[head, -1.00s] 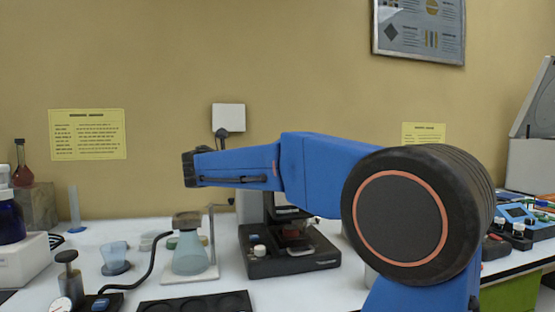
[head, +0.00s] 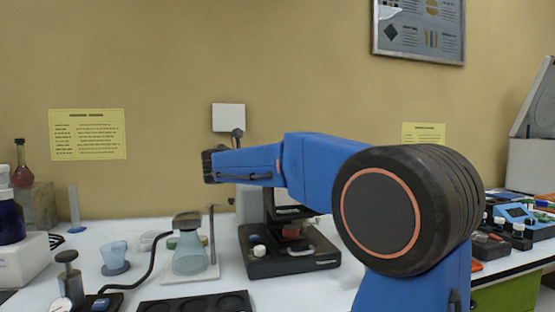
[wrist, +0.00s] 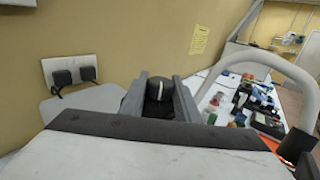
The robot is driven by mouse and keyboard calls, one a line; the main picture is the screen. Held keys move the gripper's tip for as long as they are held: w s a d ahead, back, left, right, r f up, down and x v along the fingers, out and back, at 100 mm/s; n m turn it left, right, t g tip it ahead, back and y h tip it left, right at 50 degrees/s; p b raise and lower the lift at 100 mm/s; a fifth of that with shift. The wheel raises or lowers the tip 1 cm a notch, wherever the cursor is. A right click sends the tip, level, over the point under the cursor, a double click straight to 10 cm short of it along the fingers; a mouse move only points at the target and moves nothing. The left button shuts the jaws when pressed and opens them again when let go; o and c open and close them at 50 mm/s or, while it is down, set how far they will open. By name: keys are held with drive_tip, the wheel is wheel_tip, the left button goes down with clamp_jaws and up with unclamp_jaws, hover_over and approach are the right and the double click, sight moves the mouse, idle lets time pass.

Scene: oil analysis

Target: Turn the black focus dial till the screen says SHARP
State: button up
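The microscope (head: 290,262) stands on the white bench, its black base and part of its pale column visible behind my blue arm. In the wrist view a black rounded knob with a pale line on it (wrist: 157,91), which looks like the focus dial, lies between the fingers of my gripper (wrist: 160,98). The two grey fingers stand apart, one on each side of it. Whether they touch it is unclear. No readable screen text shows in either view.
A flask (head: 189,255) on a white stand is left of the microscope, with a black cable beside it. A dark tray (head: 197,303) lies in front. A small cup (head: 114,256) stands farther left. Bottles and racks crowd the right bench. A wall socket (head: 228,117) is behind.

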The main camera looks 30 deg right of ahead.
drive_tip(key=shift+w+m+g, duration=0.1)
drive_tip(key=shift+m+g, duration=0.2)
drive_tip(key=shift+g, duration=0.1)
drive_tip(key=m+g+h, duration=0.1)
drive_tip(key=m+g, duration=0.1)
drive_tip(key=g, duration=0.1)
drive_tip(key=shift+g, duration=0.3)
drive_tip(key=shift+m+g, duration=1.2)
drive_tip(key=shift+g, duration=0.55)
drive_tip(key=shift+m+g, duration=1.2)
drive_tip(key=shift+g, duration=0.55)
drive_tip(key=o, duration=1)
drive_tip(key=shift+o, duration=0.2)
drive_tip(key=shift+a, duration=0.1)
